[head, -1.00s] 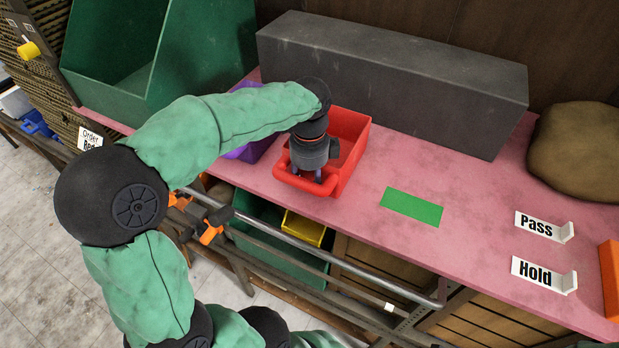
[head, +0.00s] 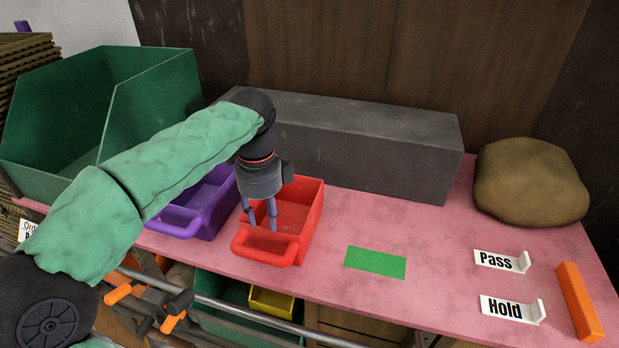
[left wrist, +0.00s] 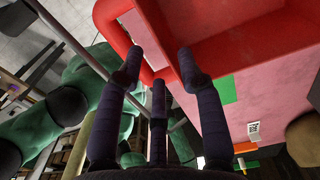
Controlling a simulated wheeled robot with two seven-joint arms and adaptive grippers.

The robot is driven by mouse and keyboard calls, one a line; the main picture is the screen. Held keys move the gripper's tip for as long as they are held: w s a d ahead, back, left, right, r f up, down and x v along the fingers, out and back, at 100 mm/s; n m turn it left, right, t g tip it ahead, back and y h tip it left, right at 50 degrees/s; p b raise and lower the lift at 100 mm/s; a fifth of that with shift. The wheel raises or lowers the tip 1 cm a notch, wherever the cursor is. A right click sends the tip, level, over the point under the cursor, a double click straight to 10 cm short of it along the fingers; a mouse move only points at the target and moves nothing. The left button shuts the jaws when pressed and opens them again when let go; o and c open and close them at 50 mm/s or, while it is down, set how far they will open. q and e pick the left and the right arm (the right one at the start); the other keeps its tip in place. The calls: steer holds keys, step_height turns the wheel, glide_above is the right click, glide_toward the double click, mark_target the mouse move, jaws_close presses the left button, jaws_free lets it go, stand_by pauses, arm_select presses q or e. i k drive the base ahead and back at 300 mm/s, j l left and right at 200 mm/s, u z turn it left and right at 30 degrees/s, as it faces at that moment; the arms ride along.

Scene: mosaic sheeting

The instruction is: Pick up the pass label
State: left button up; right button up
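The pass label (head: 502,261) is a small white bent card reading "Pass" on the right part of the pink table (head: 440,225). It stands behind a similar "Hold" label (head: 512,308). My left gripper (head: 260,225) is over the front of the red bin (head: 312,215), well to the left of the label. In the left wrist view its fingers (left wrist: 160,72) are spread with nothing held, and the red bin's handle (left wrist: 150,58) shows just beyond them; I cannot tell if they touch. My right gripper is not in view.
A flat green rectangle (head: 375,262) lies between the red bin and the labels. An orange block (head: 579,303) is right of the labels, a brown lump (head: 530,182) behind them. A long grey block (head: 370,150) lines the back. A purple bin (head: 205,205) is at left.

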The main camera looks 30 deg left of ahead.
mark_target(521, 264)
steer(key=k+l, duration=0.2)
steer(key=k, duration=0.3)
steer(key=k+l, duration=0.2)
steer(key=k, duration=0.25)
